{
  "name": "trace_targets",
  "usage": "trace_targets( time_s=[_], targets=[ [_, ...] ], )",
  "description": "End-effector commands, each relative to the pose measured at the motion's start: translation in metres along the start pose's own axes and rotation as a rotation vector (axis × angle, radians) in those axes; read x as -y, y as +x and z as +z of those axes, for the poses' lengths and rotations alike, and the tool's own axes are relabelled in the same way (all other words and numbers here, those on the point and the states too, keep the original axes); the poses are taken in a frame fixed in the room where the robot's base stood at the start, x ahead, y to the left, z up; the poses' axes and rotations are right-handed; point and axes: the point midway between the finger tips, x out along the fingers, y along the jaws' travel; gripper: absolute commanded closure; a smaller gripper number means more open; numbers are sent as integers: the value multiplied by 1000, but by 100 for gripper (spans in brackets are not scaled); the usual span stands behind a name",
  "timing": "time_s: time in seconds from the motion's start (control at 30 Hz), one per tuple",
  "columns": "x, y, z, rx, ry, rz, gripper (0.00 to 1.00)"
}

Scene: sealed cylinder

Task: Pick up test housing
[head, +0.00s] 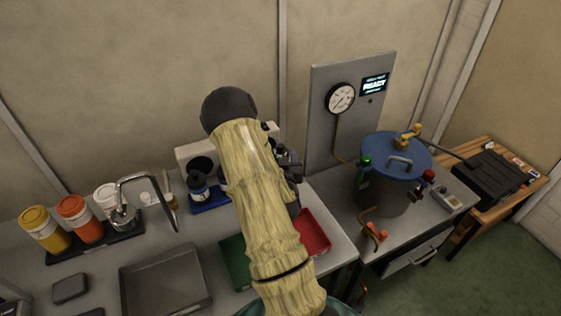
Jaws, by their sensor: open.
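My arm reaches from the bottom middle across the bench in the head view and covers much of what lies behind it. Only part of my gripper (291,166) shows, dark, at the right side of the arm. Its fingertips are mostly hidden, and I see nothing held in it. I cannot tell for sure which object is the test housing. A small dark blue and black bottle-like object (198,184) stands on a blue base (211,200) just left of the arm, apart from the gripper.
A red tray (318,238) and a green tray (233,262) flank my arm. A blue-lidded vessel (397,158) and a gauge panel (327,125) stand at right. Yellow, orange and white containers (76,212) stand left, near a grey tray (168,278). A white box (195,157) is behind.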

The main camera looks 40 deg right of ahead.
Motion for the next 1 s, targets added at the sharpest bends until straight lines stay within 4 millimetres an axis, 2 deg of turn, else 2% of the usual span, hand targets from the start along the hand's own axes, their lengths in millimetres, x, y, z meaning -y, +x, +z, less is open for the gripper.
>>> trace_targets(
  time_s=[0.1,0.2,0.63,1.0],
  targets=[
    [0,16,-2,-1,0,0,48],
    [0,22,0,0,0,1,48],
    [0,29,0,-1,0,0,48],
    [1,72,5,-1,1,0,48]
  ],
)
